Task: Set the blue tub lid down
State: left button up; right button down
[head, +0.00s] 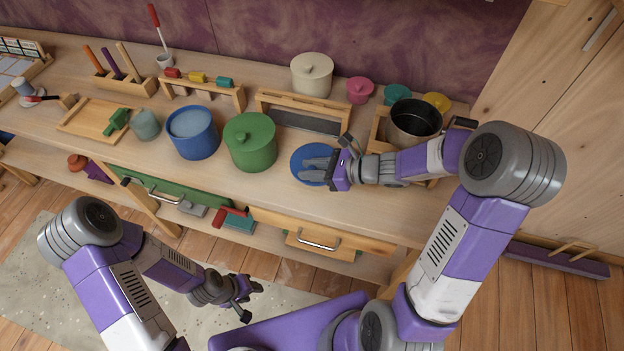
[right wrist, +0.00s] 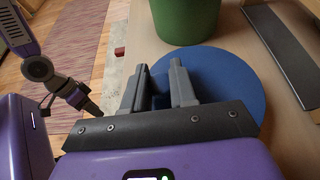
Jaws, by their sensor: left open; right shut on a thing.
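The blue tub lid (head: 300,168) is a round blue disc at the counter's surface, right of the green pot, with its knob hidden by my gripper. My right gripper (head: 318,165) is shut on the lid; in the right wrist view its fingers (right wrist: 172,95) reach over the lid (right wrist: 235,85). I cannot tell whether the lid touches the counter. The blue tub (head: 193,138) stands left of the green pot and has a paler blue inside. My left gripper (head: 243,298) is open and empty, low in front of the counter.
The green lidded pot (head: 250,148) stands close beside the lid. A wooden frame with a dark panel (head: 305,122) lies behind it. A dark metal pot (head: 414,122) stands to the right. The counter front between the lid and the edge is clear.

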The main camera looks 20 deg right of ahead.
jog(key=shift+f+b, duration=0.7)
jog(key=shift+f, duration=1.2)
jog(key=shift+f, duration=0.15)
jog(key=c, duration=0.9)
grip_release()
